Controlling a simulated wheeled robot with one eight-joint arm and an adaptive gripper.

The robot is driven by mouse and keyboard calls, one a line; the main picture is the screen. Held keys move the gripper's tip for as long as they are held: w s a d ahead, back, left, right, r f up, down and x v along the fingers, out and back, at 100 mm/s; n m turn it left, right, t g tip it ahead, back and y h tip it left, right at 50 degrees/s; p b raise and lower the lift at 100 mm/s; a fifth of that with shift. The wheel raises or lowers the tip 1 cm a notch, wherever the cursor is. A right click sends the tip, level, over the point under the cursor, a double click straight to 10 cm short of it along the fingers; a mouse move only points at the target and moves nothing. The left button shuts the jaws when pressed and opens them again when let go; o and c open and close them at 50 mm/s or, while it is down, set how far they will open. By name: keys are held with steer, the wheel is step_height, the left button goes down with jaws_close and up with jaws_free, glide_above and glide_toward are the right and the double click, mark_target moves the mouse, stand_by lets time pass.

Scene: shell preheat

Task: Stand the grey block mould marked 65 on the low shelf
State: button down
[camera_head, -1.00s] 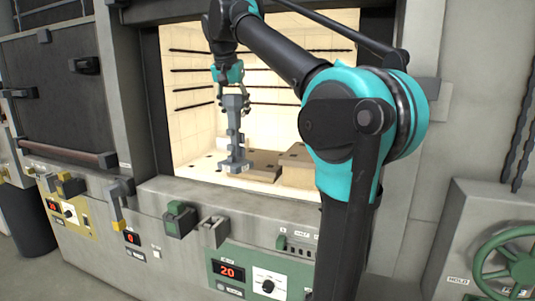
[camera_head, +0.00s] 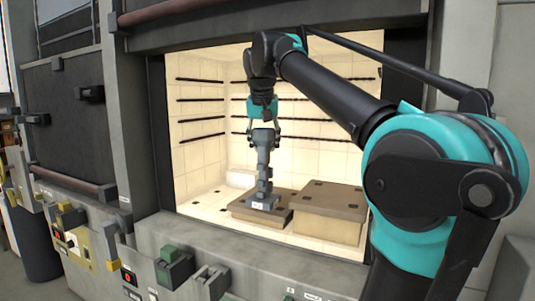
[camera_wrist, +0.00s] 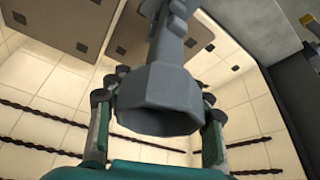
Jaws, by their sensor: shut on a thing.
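The grey block mould (camera_head: 263,172) hangs upright in my gripper (camera_head: 264,133), inside the lit chamber. My gripper is shut on its upper end; in the wrist view my gripper (camera_wrist: 160,88) has a finger on each side of the mould's wide faceted end (camera_wrist: 163,90). A small pale label shows on the mould's foot, too small to read. The low shelf (camera_head: 238,210) is the brown slab at left on the chamber floor. The mould's foot appears over its right part. I cannot tell whether it touches.
A higher brown shelf (camera_head: 335,198) on a pale block stands close to the right of the mould. The front sill (camera_head: 200,232) and the left door post (camera_head: 130,120) edge the opening. Dark twisted rods (camera_head: 200,99) line the walls. Pale floor is free at left.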

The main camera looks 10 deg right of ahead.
steer(key=w+d+f, duration=0.1)
steer(key=w, duration=0.4)
steer(key=w+d+f, duration=0.1)
steer(key=w+f, duration=0.1)
steer(key=w, duration=0.4)
steer(key=shift+d+f, duration=0.25)
steer(key=shift+d, duration=0.05)
steer(key=shift+f, duration=0.15)
steer(key=c, duration=0.6)
jaws_free()
steer(key=shift+c, duration=0.2)
steer(key=s+a+r, duration=0.1)
steer(key=s, duration=0.3)
steer(key=s+a+r, duration=0.1)
steer(key=s, duration=0.3)
steer(key=s+a+r, duration=0.1)
steer(key=s, duration=0.4)
